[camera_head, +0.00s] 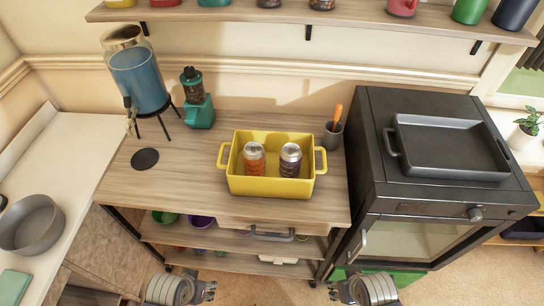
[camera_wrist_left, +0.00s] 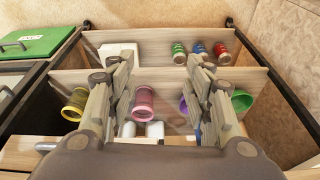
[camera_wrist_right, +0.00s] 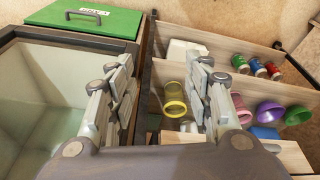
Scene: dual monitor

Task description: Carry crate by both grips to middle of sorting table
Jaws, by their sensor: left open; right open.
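The yellow crate (camera_head: 243,186) stands on the wooden-topped table (camera_head: 185,190), near its right part. A grip loop sticks out at each side of it: the left grip (camera_head: 222,155) and the right grip (camera_head: 321,160). Two jars stand inside, one orange (camera_head: 254,158) and one dark purple (camera_head: 290,159), both with silver lids. My left gripper (camera_head: 210,291) and right gripper (camera_head: 333,291) are both open and empty, low in front of the table and apart from the crate. Neither wrist view shows the crate; both show the shelves under the tabletop.
A drink dispenser (camera_head: 139,80), green grinder (camera_head: 197,110), black disc (camera_head: 145,159) and cup with an orange-handled tool (camera_head: 332,135) stand on the table. A black oven (camera_head: 430,195) with a tray (camera_head: 450,145) is at right. The tabletop left of the crate is mostly clear.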

